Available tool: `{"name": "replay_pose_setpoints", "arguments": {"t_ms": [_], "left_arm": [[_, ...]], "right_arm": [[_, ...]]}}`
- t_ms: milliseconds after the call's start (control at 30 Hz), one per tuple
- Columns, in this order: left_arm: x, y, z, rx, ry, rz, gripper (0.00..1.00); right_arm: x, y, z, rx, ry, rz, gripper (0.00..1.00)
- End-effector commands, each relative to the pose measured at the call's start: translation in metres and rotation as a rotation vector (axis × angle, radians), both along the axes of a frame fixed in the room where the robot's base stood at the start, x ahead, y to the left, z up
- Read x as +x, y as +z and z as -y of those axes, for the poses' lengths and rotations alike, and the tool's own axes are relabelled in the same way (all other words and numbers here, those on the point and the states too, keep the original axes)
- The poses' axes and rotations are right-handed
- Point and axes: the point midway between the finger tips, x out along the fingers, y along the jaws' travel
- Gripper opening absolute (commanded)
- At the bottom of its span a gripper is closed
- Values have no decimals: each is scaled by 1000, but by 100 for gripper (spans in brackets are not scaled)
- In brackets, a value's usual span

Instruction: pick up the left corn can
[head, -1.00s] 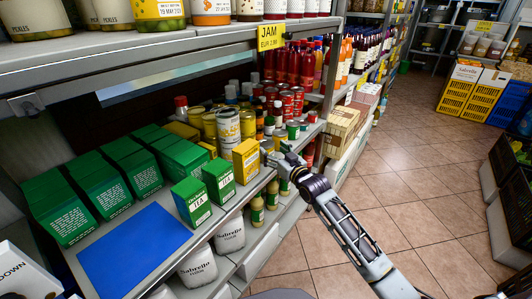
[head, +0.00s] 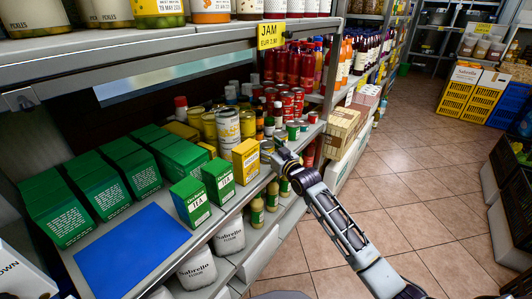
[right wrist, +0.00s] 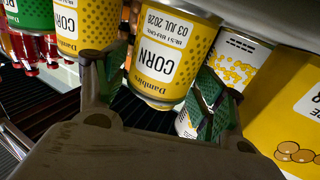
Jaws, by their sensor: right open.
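The corn can (right wrist: 172,48) has a yellow label and appears upside down in the right wrist view. My right gripper (right wrist: 160,82) is open, with one finger on each side of this can; I cannot tell whether they touch it. A second corn can (right wrist: 84,22) stands to its left in that view, outside the fingers. In the head view my right gripper (head: 281,158) is at the shelf's front edge, right of a yellow box (head: 246,160), and the corn cans are largely hidden there. My left gripper is not in view.
The yellow box (right wrist: 292,100) is close beside the right finger. A white-labelled can (right wrist: 236,58) stands by that finger too. Green tea boxes (head: 218,180) and a blue mat (head: 132,250) lie further left. An upper shelf (head: 200,50) overhangs; the aisle floor (head: 425,190) is clear.

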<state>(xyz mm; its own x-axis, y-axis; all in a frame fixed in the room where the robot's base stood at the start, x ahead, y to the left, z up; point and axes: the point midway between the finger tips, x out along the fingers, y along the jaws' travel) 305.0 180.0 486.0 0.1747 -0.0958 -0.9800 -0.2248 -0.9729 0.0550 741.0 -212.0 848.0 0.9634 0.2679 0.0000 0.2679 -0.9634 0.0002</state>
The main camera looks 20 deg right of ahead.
Motion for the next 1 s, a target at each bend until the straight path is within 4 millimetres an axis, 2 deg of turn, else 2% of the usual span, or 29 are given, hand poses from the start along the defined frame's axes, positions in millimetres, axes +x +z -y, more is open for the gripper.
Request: {"name": "replay_pose_setpoints", "arguments": {"t_ms": [100, 400, 767, 1000], "left_arm": [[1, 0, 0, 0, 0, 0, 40], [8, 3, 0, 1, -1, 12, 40], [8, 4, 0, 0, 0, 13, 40], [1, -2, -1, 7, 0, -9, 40]], "right_arm": [[0, 0, 0, 0, 0, 0, 67], [0, 0, 0, 0, 0, 0, 28], [0, 5, 0, 1, 0, 3, 27], [0, 27, 0, 0, 0, 4, 27]]}}
